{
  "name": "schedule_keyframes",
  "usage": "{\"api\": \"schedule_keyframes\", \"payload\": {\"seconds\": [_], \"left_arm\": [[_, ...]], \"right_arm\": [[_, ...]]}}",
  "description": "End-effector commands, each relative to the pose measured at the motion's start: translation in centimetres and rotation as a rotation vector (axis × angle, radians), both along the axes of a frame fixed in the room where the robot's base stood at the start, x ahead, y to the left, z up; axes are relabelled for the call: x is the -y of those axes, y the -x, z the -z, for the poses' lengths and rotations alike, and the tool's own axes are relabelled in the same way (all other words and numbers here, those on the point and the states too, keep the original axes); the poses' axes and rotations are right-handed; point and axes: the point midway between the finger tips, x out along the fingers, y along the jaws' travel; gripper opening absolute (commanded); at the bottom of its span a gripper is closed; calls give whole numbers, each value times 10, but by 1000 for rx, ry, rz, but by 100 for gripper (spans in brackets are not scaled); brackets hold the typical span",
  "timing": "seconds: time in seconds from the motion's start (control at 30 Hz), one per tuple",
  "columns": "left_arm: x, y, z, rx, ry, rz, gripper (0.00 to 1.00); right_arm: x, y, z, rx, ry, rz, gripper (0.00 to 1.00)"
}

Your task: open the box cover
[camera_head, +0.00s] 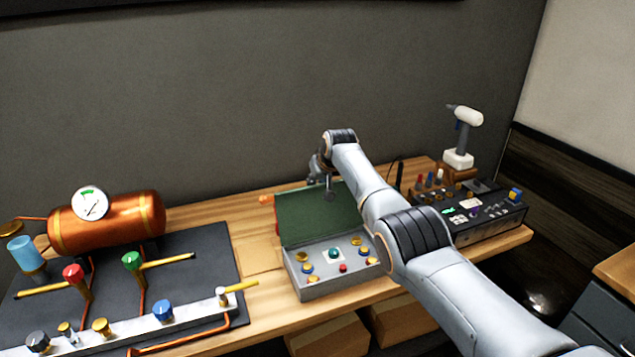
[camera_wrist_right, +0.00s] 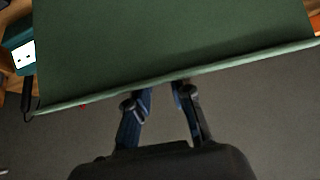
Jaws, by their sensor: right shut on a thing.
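The grey box (camera_head: 339,284) sits on the workbench with its panel of coloured buttons and knobs exposed. Its green box cover (camera_head: 312,218) stands raised at the back of the box, tilted. In the right wrist view the cover (camera_wrist_right: 170,45) fills the upper part, with its edge just at my fingertips. My right gripper (camera_head: 328,195) is at the cover's upper edge; in the wrist view the gripper (camera_wrist_right: 160,92) is shut on that edge. The fingertips are partly hidden by the cover. My left gripper is in neither view.
A copper tank (camera_head: 110,222) with a gauge, valves and pipes stands on a dark mat (camera_head: 205,262) at the left. A black control panel (camera_head: 485,222) and a white-headed drill-like tool (camera_head: 465,117) are at the right. The grey wall (camera_head: 230,110) rises behind the bench.

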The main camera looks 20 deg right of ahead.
Motion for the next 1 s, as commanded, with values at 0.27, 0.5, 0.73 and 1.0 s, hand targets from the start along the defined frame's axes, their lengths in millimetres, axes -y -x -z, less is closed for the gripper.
{"api": "schedule_keyframes", "payload": {"seconds": [0.27,0.5,0.73,1.0], "left_arm": [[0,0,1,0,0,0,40],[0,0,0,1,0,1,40],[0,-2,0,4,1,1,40],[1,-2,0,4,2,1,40]], "right_arm": [[-1,3,8,-15,-2,0,47],[0,2,5,-10,0,-1,47],[0,3,1,-8,-1,-1,47],[1,16,-16,-6,-1,-1,47]]}}
